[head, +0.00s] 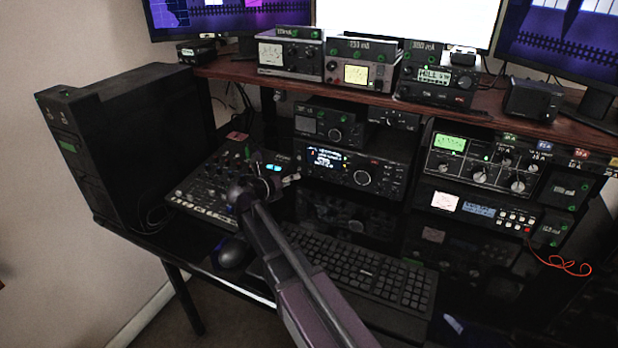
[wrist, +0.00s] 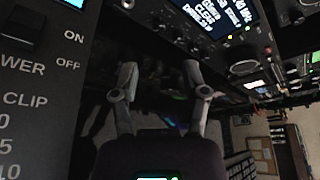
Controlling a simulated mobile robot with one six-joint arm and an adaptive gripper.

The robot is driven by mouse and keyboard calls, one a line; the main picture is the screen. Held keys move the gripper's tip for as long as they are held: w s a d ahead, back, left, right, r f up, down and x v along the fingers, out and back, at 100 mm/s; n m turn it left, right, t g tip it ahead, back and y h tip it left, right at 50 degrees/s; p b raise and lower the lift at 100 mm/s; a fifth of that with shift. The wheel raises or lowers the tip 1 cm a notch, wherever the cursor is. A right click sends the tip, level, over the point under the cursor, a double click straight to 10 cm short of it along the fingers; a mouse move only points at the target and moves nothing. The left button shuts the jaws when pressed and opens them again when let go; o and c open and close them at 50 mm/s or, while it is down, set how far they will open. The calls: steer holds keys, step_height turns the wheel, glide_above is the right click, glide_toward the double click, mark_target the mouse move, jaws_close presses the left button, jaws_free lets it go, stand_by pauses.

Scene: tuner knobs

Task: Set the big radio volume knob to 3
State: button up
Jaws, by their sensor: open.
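The radio (head: 335,185) stands on the desk under the wooden shelf, with a lit display and a big round knob (head: 362,178) on its front. Its lit display (wrist: 215,12) shows tilted at the top of the wrist view, with small knobs beside it. I cannot read the big knob's setting. My gripper (head: 292,179) is left of the radio's front, apart from the big knob. In the wrist view my gripper (wrist: 160,75) has its two fingers spread with nothing between them.
A mixer (head: 205,190) with many small knobs lies left of and below my gripper. A keyboard (head: 355,270) and mouse (head: 232,251) are in front. More radio gear (head: 480,165) stands at right. The shelf (head: 230,68) overhangs the radio.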

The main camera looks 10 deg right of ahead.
mark_target(310, 174)
steer(key=b+x, duration=0.2)
steer(key=x, duration=0.7)
